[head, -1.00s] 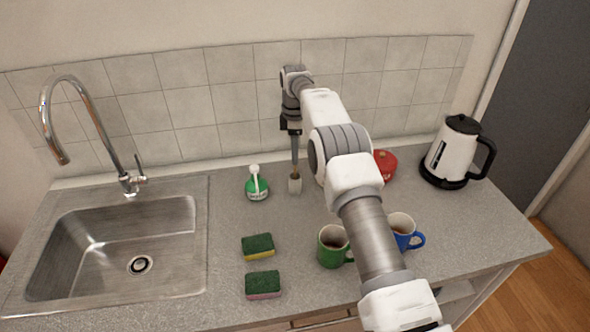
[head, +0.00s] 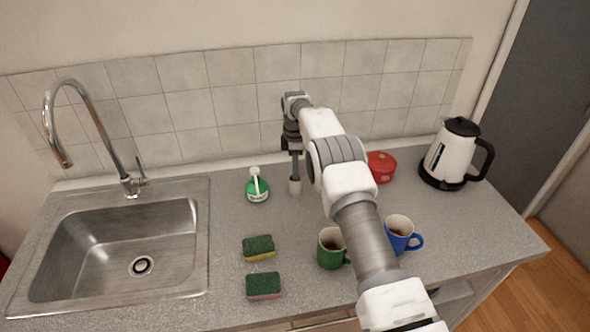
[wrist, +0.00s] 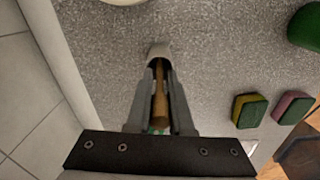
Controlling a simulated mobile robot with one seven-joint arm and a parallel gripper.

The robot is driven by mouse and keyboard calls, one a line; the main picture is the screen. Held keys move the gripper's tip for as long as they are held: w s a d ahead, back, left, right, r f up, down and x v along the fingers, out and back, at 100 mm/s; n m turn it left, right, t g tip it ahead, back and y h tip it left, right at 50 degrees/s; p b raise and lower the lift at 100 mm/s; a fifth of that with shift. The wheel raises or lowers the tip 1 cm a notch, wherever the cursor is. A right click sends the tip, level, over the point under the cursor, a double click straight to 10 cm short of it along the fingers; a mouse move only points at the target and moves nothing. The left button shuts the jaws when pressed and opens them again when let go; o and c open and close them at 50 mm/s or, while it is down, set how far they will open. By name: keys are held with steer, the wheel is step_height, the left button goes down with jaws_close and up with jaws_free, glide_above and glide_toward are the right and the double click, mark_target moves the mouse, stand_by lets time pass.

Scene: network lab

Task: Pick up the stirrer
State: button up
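The stirrer, a slim brown wooden stick (wrist: 161,104), shows between the fingers in the wrist view. My gripper (wrist: 160,72) points down over the holder, with one finger on each side of the stick. The fingers look open, with a narrow gap around the stick. In the head view the gripper hides most of the stick.
A green soap bottle (head: 257,187) stands close left of the holder, and a red pot (head: 382,167) is to the right. Two sponges (head: 259,248), a green mug (head: 332,248) and a blue mug (head: 399,233) are in front. A kettle (head: 452,155) stands far right, a sink (head: 120,250) left.

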jaws_close()
